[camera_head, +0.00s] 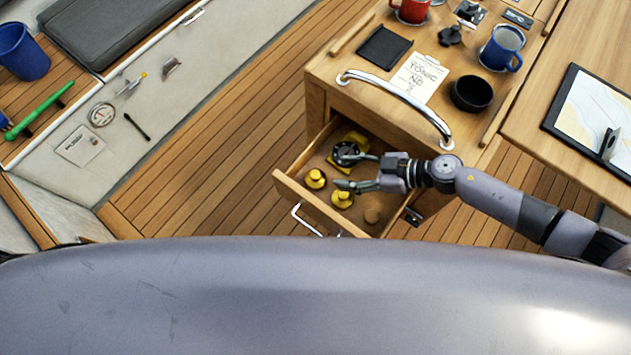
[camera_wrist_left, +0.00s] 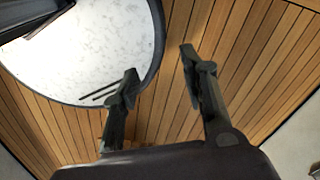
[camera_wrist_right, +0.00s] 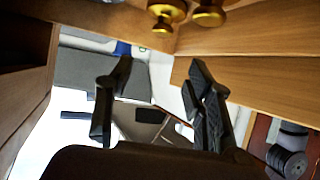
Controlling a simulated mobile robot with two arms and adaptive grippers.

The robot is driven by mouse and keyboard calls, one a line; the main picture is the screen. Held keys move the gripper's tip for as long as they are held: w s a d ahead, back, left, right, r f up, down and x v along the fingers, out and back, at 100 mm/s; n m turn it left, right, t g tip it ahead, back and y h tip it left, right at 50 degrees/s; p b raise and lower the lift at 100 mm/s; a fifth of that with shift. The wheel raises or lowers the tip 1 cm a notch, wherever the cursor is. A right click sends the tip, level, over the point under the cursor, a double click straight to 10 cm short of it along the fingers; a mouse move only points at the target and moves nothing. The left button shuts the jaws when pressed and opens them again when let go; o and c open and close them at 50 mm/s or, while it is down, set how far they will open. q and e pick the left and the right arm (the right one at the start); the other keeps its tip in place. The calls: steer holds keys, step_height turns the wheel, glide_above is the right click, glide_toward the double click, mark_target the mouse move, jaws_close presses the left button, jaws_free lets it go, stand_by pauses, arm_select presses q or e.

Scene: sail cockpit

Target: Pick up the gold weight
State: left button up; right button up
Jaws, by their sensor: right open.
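Two gold weights with knob tops lie in the open wooden drawer (camera_head: 290,188): a left gold weight (camera_head: 315,179) and a right gold weight (camera_head: 342,200). Two gold pieces also show at the top edge of the right wrist view, one (camera_wrist_right: 166,11) left of the other (camera_wrist_right: 208,13). My right gripper (camera_head: 345,171) is open and empty over the drawer, its fingertips close beside the gold weights. It also shows open in the right wrist view (camera_wrist_right: 160,64). My left gripper (camera_wrist_left: 159,62) is open and empty, seen only in the left wrist view.
A metal rail (camera_head: 395,92) edges the cabinet top, which holds a black cup (camera_head: 471,94), a blue mug (camera_head: 502,48) and a note (camera_head: 419,77).

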mark_target(316, 174)
step_height(316, 174, down, 3)
steer(key=shift+w+r+b, duration=0.15)
steer(key=shift+b, duration=0.8)
steer(key=shift+a, duration=0.6)
steer(key=b+x, duration=0.3)
steer(key=x, duration=0.2)
steer(key=shift+w+a+f, duration=0.1)
steer(key=shift+f, duration=0.1)
steer(key=shift+w+a+f, duration=0.1)
steer(key=shift+a+f, duration=0.05)
steer(key=shift+a, duration=0.3)
arm_select(q)
step_height(316, 174, down, 6)
steer(key=w, duration=0.2)
steer(key=shift+f, duration=0.1)
arm_select(e)
steer(key=shift+c, duration=0.5)
arm_select(q)
steer(key=shift+w, duration=0.1)
arm_select(e)
jaws_close()
